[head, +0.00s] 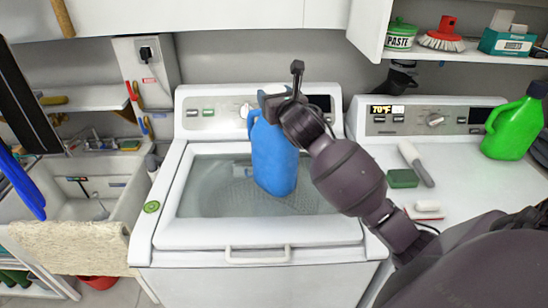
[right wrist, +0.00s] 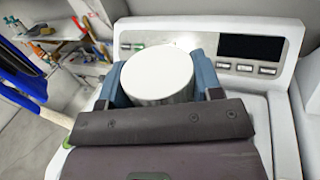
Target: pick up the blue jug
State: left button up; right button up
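The blue jug (head: 273,158) is upright over the glass lid of the left white washer. My right gripper (head: 282,101) is at its top and hides its cap in the head view. In the right wrist view the jug's round white cap (right wrist: 159,75) sits between the two fingers of my right gripper (right wrist: 160,85), which close in on both sides. I cannot tell whether the jug's base touches the lid. My left gripper is in neither view.
The left washer (head: 205,232) stands beside a second white machine (head: 462,190) holding a green jug (head: 512,128), a green sponge (head: 403,178) and a brush (head: 415,163). A sink (head: 125,190) is at left. An upper shelf (head: 370,45) hangs at right.

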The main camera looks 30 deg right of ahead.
grip_shut()
jog(key=shift+r, duration=0.25)
jog(key=shift+r, duration=0.1)
